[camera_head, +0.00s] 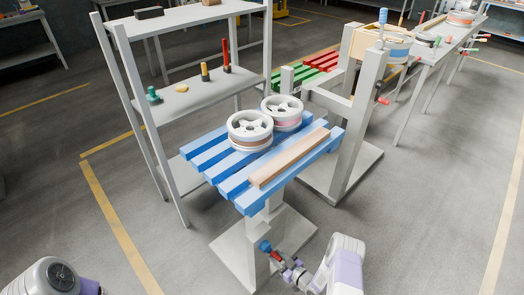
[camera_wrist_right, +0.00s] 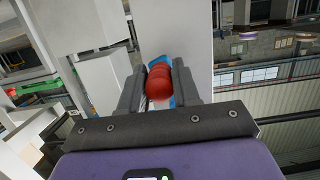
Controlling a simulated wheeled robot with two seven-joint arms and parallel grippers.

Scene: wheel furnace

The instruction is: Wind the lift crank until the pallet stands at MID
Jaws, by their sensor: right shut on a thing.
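The blue slatted pallet (camera_head: 210,160) sits level on top of the pale lift column (camera_head: 262,228). Two white wheels, a nearer one (camera_head: 250,130) and a farther one (camera_head: 283,112), and a wooden bar (camera_head: 288,157) rest on it. The lift crank shows a blue hub (camera_head: 265,246) low on the column and a red handle (camera_head: 275,257). My right gripper (camera_head: 281,261) is shut on that red handle, which also shows between its fingers in the right wrist view (camera_wrist_right: 159,82). No MID mark is readable. My left arm shows at the lower left; its gripper is out of view.
A grey shelf rack (camera_head: 205,95) stands behind left of the pallet, holding small items. A pale post frame (camera_head: 345,150) stands close at the right, with a long workbench (camera_head: 432,50) beyond. The floor at left front and right is clear.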

